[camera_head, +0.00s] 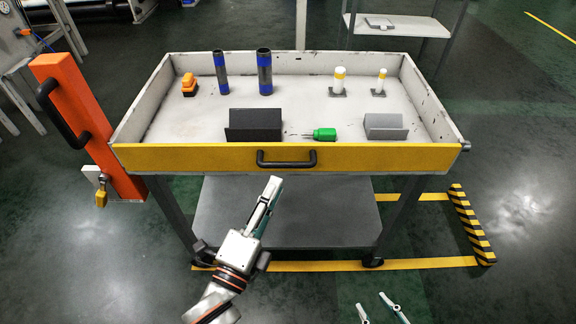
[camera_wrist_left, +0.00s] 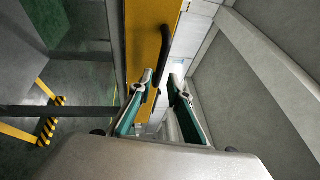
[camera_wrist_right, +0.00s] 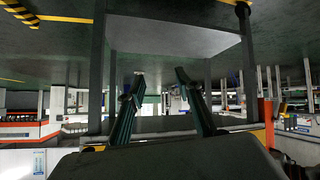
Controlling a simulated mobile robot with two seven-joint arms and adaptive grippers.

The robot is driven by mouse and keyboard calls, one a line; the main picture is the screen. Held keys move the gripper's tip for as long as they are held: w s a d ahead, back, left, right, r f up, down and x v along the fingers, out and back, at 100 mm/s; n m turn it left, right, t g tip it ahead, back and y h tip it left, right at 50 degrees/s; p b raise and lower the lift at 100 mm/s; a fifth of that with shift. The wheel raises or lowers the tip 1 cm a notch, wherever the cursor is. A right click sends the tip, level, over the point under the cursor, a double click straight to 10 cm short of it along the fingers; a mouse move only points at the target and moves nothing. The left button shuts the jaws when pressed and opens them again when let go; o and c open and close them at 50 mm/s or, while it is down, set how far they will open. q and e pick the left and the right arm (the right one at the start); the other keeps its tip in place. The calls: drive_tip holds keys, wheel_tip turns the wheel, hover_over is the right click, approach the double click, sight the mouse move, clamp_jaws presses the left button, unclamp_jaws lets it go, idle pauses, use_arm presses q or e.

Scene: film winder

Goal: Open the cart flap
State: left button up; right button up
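The cart flap is the yellow front panel (camera_head: 200,158) of the grey cart tray, standing upright and closed, with a black bar handle (camera_head: 286,163) at its middle. My left gripper (camera_head: 272,190) is in front of the flap, just below the handle in the head view. In the left wrist view, the flap (camera_wrist_left: 140,40) runs up the picture and the handle (camera_wrist_left: 164,50) reaches down toward the gap between the open left fingers (camera_wrist_left: 160,82). I cannot tell whether they touch it. My right gripper (camera_head: 378,306) is open and empty, low in front of the cart; its fingers also show in the right wrist view (camera_wrist_right: 160,82).
The tray holds blue-banded cylinders (camera_head: 265,72), an orange item (camera_head: 189,85), white-yellow posts (camera_head: 340,80), a dark block (camera_head: 254,125), a grey block (camera_head: 384,126) and a green tool (camera_head: 324,134). An orange post (camera_head: 85,120) stands left. A lower shelf (camera_head: 330,215) lies beneath.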

sight(286, 165)
use_arm(q)
drive_tip(key=x, duration=0.7)
drive_tip(key=shift+w+r, duration=0.1)
drive_tip(key=shift+w, duration=0.25)
clamp_jaws()
